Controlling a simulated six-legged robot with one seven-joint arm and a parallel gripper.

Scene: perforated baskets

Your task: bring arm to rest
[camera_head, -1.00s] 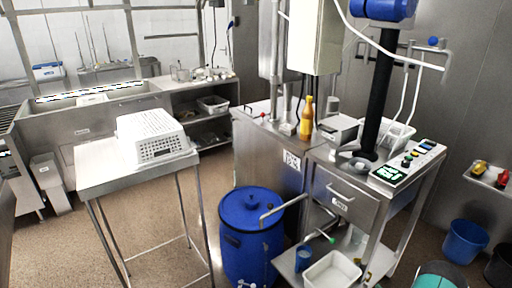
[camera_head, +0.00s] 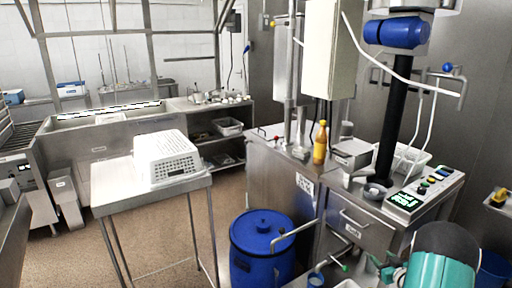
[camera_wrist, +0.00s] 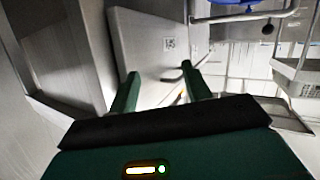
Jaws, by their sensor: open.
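My gripper (camera_wrist: 160,70) shows in the wrist view, its two green fingers spread apart with nothing between them. Beyond the fingertips is a pale panel with a small printed label (camera_wrist: 169,44). In the head view a teal and black part of my arm (camera_head: 440,262) stands at the lower right, in front of the steel workstation. The fingertips cannot be made out clearly there.
A blue drum (camera_head: 262,245) stands in front of the workstation. An orange bottle (camera_head: 320,143) and a control panel (camera_head: 425,190) are on its top. Brown floor (camera_head: 75,262) is open at left.

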